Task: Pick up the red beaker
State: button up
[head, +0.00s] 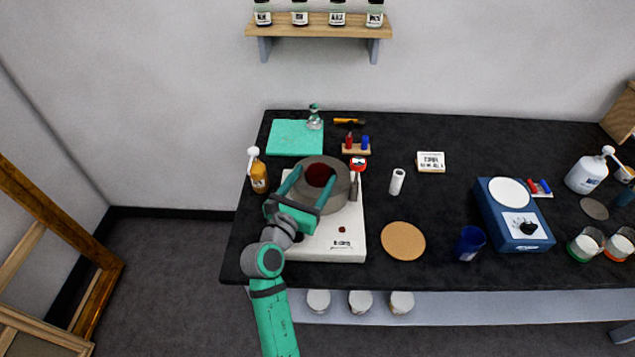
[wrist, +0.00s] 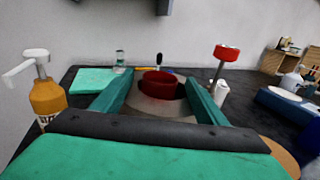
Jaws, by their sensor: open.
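The red beaker (head: 319,174) sits inside a grey round vessel (head: 338,200) on a white hotplate-like device (head: 330,240) at the left of the black table. In the wrist view the beaker (wrist: 158,84) shows its rim and upper wall; its lower part is hidden by the vessel. My gripper (head: 323,178) is open, its two green fingers reaching over the vessel, one on each side of the beaker. In the wrist view the fingers (wrist: 155,88) flank the beaker with gaps, and I cannot tell exact height or contact.
A red-topped probe (head: 358,163) stands close at the vessel's right. An amber pump bottle (head: 259,176) is at the left. A teal mat (head: 295,137) lies behind. A cork disc (head: 403,240), blue cup (head: 469,243) and blue scale (head: 514,215) are to the right.

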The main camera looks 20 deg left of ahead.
aim_at(318, 170)
jog(key=shift+w+d, duration=0.15)
jog(key=shift+w, duration=0.8)
jog(key=shift+w+d, duration=0.1)
jog(key=shift+w, duration=0.8)
jog(key=c, duration=1.2)
jog(key=shift+c, duration=0.3)
